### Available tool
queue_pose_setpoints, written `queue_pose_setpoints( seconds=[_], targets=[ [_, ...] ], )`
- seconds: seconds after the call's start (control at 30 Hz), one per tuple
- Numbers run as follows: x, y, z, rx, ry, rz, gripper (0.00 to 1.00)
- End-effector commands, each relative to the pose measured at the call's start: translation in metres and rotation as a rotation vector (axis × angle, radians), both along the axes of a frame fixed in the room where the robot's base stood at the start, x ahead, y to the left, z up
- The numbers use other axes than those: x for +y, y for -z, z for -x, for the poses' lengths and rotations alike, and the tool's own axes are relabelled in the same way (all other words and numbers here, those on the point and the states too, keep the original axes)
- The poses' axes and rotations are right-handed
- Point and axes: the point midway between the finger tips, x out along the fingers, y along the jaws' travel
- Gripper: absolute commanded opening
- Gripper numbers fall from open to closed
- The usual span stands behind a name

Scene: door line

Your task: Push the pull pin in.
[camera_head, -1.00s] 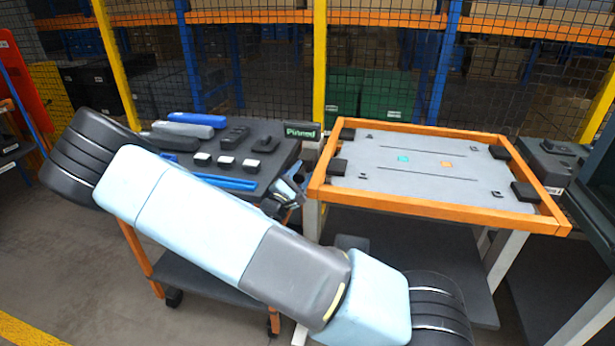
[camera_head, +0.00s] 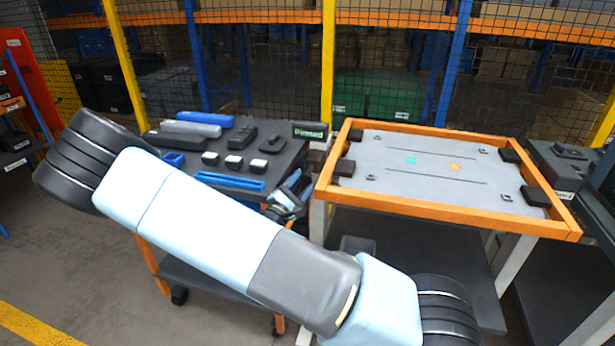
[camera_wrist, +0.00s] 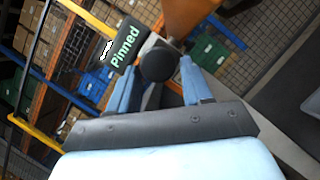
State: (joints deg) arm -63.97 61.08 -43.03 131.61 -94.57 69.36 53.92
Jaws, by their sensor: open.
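A round black knob, apparently the pull pin (camera_wrist: 158,62), shows end-on in the wrist view, on a grey bracket by the orange frame. A black sign (camera_wrist: 124,48) beside it reads "Pinned" in green; it also stands at the cart's back right corner in the head view (camera_head: 310,131). My gripper (camera_wrist: 159,66) is open, its blue fingers on either side of the knob in the picture. I cannot tell whether they touch it. In the head view my gripper (camera_head: 297,185) is below the sign, partly behind my arm, and I cannot make out the knob.
An orange-framed table (camera_head: 450,208) with a grey panel stands right of the sign. The dark cart top (camera_head: 280,158) on the left holds blue bars, dark tools and several small white-topped blocks. A mesh fence (camera_head: 280,60) closes off the back.

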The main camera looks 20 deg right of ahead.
Motion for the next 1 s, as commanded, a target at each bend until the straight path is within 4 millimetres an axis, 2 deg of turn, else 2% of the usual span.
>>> queue_pose_setpoints(
  seconds=[0.3, 0.5, 1.0],
  targets=[
    [0.044, 0.017, 0.039, 0.003, -0.002, 0.000, 0.50],
    [0.061, 0.024, 0.054, 0.001, 0.000, 0.000, 0.50],
    [0.065, 0.026, 0.059, 0.001, 0.002, 0.000, 0.50]
  ],
)
